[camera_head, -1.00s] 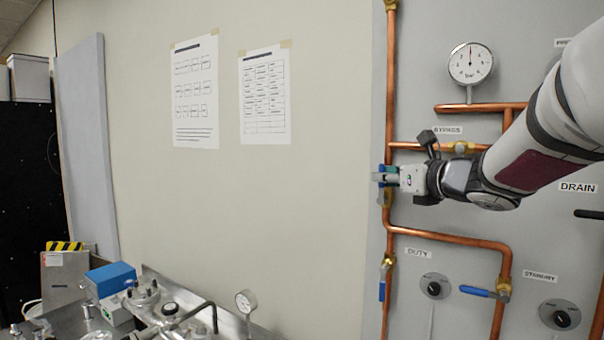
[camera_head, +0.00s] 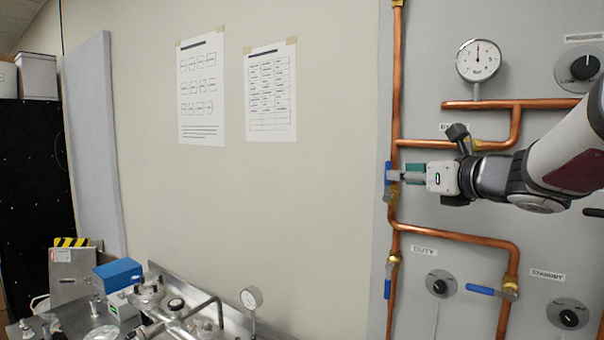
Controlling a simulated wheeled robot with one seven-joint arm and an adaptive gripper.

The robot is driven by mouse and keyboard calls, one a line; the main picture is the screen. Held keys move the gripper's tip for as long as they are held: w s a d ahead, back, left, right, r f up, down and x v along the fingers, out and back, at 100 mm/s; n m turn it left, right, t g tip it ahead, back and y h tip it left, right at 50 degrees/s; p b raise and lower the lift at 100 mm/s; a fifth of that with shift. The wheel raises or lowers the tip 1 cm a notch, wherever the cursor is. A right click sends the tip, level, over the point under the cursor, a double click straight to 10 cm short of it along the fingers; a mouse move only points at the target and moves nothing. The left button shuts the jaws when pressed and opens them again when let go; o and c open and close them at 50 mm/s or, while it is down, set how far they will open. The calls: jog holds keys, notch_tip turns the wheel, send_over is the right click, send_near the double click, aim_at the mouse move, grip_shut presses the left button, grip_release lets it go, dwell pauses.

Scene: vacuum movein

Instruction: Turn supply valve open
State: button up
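A valve with a brass body (camera_head: 391,193) sits on the left vertical copper pipe, and I see no label beside it. Its blue handle (camera_head: 387,172) stands roughly upright, along the pipe. My gripper (camera_head: 398,176) reaches in from the right, with its fingertips at the pipe beside this handle. The fingers overlap the pipe and valve in the picture. I cannot tell whether they touch or grip the handle, or how far apart they are.
The DUTY valve (camera_head: 393,260) lies lower on the same pipe. The STANDBY branch has a valve with a level blue handle (camera_head: 482,290). A pressure gauge (camera_head: 478,60) and a pressure knob (camera_head: 584,67) are above my arm. A metal bench with equipment (camera_head: 170,310) is at lower left.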

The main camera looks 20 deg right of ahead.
jog(key=s, duration=0.7)
jog(key=shift+d+r, duration=0.25)
jog(key=shift+r, duration=0.15)
jog(key=shift+s, duration=0.1)
jog(key=s+a+f+n+g, duration=0.5)
jog(key=s+a+f+n, duration=0.3)
jog(key=n, duration=0.9)
jog(key=s+a+f+n+g+h, duration=0.1)
jog(key=s+a+f+n+g, duration=0.5)
jog(key=a+f+n, duration=0.5)
jog(key=s+a+n, duration=0.1)
jog(key=s+n, duration=0.1)
jog(key=n, duration=0.5)
jog(key=shift+s+a+f, duration=0.2)
jog(key=shift+a, duration=0.05)
jog(key=shift+d, duration=0.1)
